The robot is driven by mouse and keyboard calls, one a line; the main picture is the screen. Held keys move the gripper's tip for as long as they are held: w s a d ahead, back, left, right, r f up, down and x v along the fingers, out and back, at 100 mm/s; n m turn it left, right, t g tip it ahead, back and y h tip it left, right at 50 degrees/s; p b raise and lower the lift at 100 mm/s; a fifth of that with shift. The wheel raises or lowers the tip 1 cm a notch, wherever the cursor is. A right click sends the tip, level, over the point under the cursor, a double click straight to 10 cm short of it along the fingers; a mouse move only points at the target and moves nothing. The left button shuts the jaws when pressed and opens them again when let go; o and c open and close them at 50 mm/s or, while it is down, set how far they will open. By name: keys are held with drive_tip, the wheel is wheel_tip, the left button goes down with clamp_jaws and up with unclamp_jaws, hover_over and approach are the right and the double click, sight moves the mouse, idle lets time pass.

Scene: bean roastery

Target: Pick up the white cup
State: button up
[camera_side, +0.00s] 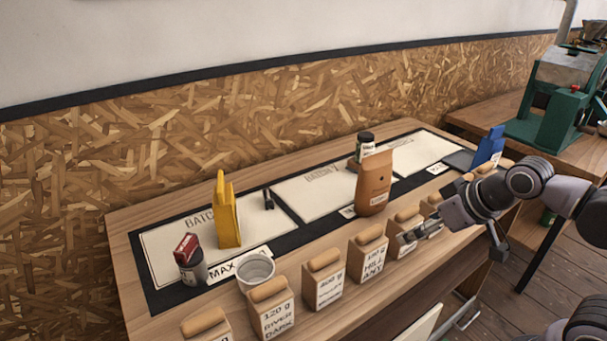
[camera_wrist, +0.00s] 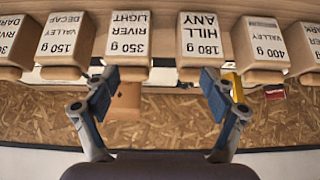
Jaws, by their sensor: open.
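The white cup (camera_side: 255,271) stands upright near the front left of the table, beside the label marked MAX and just behind a row of labelled wooden blocks. I cannot make it out in the wrist view. My gripper (camera_side: 418,232) is well to the right of the cup, over the right part of the block row. In the wrist view my gripper (camera_wrist: 160,84) has its two fingers spread apart with nothing held between them.
Labelled blocks (camera_side: 367,256) line the table's front edge. The left mat has bare room.

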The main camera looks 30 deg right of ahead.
drive_tip(key=w+a+r+n, duration=0.1)
drive_tip(key=w+a+n, duration=0.1)
drive_tip(key=w+a+r+n+g, duration=0.1)
drive_tip(key=w+a+n, duration=0.1)
drive_tip(key=w+a+r+n+g, duration=0.1)
drive_tip(key=w+a+r+n, duration=0.1)
drive_tip(key=shift+w+a+r+y, duration=0.1)
drive_tip(key=shift+w+y, duration=0.1)
drive_tip(key=shift+y, duration=0.2)
drive_tip(key=w+a+n+g, duration=0.2)
drive_tip(key=w+a+n, duration=0.2)
drive_tip(key=a+n, duration=0.15)
drive_tip(key=n+g, duration=0.3)
drive_tip(key=n, duration=0.7)
hover_over(256, 277)
drive_tip(key=s+a, duration=0.1)
drive_tip(key=s, duration=0.2)
wheel_tip(256, 277, down, 5)
drive_tip(key=shift+m+h, duration=0.35)
drive_tip(key=shift+h, duration=0.05)
drive_tip(key=f, duration=1)
drive_tip(key=shift+w+f, duration=0.2)
drive_tip(key=shift+w, duration=0.1)
drive_tip(key=shift+c, duration=0.3)
drive_tip(key=c, duration=1.1)
